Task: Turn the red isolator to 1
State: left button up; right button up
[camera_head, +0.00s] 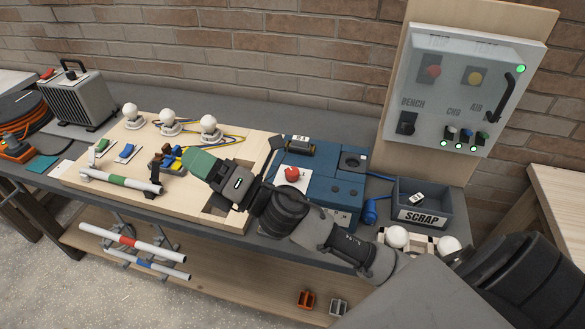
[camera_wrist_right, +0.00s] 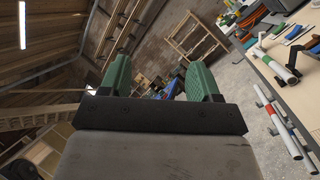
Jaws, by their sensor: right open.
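A grey switch panel (camera_head: 452,88) stands upright on a wooden board at the back right. It carries a round red knob (camera_head: 432,71) at upper left and a yellow knob (camera_head: 474,78) beside it; the knob positions are too small to read. Another red knob (camera_head: 292,174) sits on a white plate on the blue unit (camera_head: 320,182) on the bench. My right gripper (camera_head: 197,162) is over the wooden board, left of the blue unit and well away from the panel. Its green fingers are apart and empty in the right wrist view (camera_wrist_right: 160,82). My left gripper is not in view.
The panel also has a black bench switch (camera_head: 407,123), several small switches and a black handle (camera_head: 507,100). A scrap bin (camera_head: 425,215) stands below it. Bulbs, wires and tubes occupy the wooden board (camera_head: 80,172). My right arm crosses the bench front.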

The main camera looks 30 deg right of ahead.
jog(key=a+n+g+y, duration=0.45)
jog(key=n+g, duration=0.45)
jog(key=n, duration=0.5)
jog(key=n+g+h, duration=0.9)
jog(key=n+h, duration=0.5)
jog(key=h, duration=0.4)
send_near(292, 171)
notch_tip(292, 171, down, 8)
jog(key=p, duration=0.3)
jog(key=shift+w+f, duration=0.1)
jog(key=shift+f, duration=0.6)
jog(key=c, duration=0.9)
